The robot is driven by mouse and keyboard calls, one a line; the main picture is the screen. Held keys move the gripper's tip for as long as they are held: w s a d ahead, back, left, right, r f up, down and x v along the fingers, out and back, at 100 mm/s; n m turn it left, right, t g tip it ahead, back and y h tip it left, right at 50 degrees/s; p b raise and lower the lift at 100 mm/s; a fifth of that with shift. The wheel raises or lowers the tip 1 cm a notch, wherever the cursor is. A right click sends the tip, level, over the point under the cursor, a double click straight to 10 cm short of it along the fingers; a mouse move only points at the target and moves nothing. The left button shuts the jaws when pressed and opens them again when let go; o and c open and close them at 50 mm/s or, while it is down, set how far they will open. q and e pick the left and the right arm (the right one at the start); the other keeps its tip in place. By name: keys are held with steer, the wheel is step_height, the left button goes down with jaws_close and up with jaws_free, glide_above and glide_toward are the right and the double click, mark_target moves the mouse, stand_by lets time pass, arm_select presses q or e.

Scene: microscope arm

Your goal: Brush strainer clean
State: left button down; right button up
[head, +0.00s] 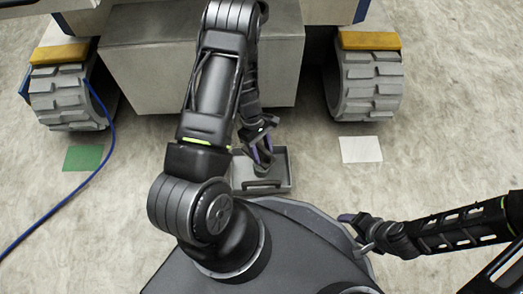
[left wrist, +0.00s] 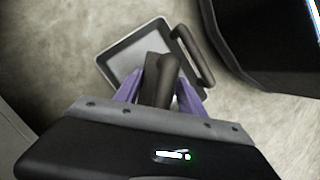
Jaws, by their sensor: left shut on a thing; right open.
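A shallow grey rectangular pan with a pale rim, which looks like the strainer, lies on the floor ahead of my base in the head view (head: 284,170) and the left wrist view (left wrist: 122,52). A dark bar handle (left wrist: 192,55) runs along one side of it. My left gripper (head: 262,157) is above the pan, its purple fingers shut on a dark block-like thing, probably the brush (left wrist: 158,82). I cannot tell whether the brush touches the pan; its lower end is hidden. My right gripper (head: 357,232) is open and empty beside my base, well right of the pan.
A large vehicle body (head: 200,60) stands behind, with treaded wheels at left (head: 68,95) and right (head: 365,88). A green square (head: 83,158) and a white square (head: 361,149) lie on the floor. A blue cable (head: 75,190) runs along the left. Floor between is clear.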

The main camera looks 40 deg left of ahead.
arm_select(q)
steer(key=shift+s+d, duration=0.2)
steer(key=shift+d, duration=1.15)
steer(key=shift+a, duration=0.15)
steer(key=shift+w+a+f, duration=0.1)
steer(key=shift+w+a, duration=0.1)
steer(key=shift+a, duration=1.15)
steer(key=shift+d, duration=0.1)
steer(key=shift+s+d+p, duration=0.2)
steer(key=shift+d+p, duration=0.15)
steer(key=shift+d, duration=1.05)
steer(key=shift+a, duration=0.1)
steer(key=shift+w+a+b, duration=0.2)
steer(key=shift+a+b, duration=0.1)
steer(key=shift+a, duration=1.15)
